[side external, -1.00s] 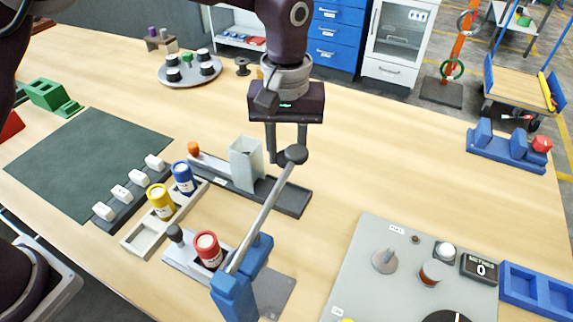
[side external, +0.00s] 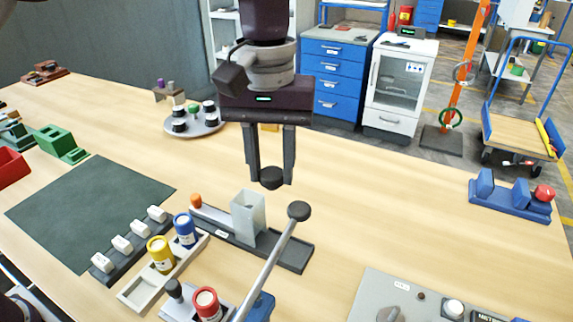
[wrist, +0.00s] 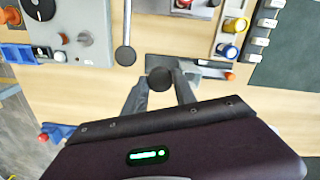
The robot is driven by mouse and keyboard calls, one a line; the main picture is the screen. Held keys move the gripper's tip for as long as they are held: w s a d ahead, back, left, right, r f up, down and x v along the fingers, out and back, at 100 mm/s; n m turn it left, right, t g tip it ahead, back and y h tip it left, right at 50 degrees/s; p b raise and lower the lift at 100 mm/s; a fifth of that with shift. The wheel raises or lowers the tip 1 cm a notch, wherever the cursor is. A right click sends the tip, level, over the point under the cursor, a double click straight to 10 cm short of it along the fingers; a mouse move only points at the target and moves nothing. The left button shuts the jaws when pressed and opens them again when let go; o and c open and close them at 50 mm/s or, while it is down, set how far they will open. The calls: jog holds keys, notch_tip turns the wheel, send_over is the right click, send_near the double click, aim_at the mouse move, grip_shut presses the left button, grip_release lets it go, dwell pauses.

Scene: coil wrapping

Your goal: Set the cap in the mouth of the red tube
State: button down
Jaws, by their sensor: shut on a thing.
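My gripper (side external: 270,172) is shut on a dark round cap (side external: 271,178), held between its fingertips well above the table. The cap also shows in the wrist view (wrist: 161,78) between the two fingers. The red tube (side external: 206,303) stands upright at the bottom of the side view, beside a small dark knob; its lower part is cut off by the frame. The cap is above and behind the red tube, apart from it. In the wrist view the red tube is only partly seen at the top edge.
A pale upright square chute (side external: 248,215) stands on a dark tray below my gripper. A lever with a black knob (side external: 298,210) rises right of it. Yellow (side external: 160,254) and blue (side external: 185,230) tubes stand in a rack at left.

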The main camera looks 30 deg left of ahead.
jog(key=s+a+f+m, duration=0.1)
jog(key=s+a+m, duration=0.25)
jog(key=s, duration=1.15)
jog(key=shift+n, duration=0.25)
jog(key=f, duration=0.5)
jog(key=shift+w+a, duration=0.2)
jog(key=shift+a, duration=0.2)
jog(key=shift+f, duration=2.9)
jog(key=shift+f, duration=0.8)
jog(key=c, duration=0.9)
grip_release()
jog(key=shift+r, duration=0.1)
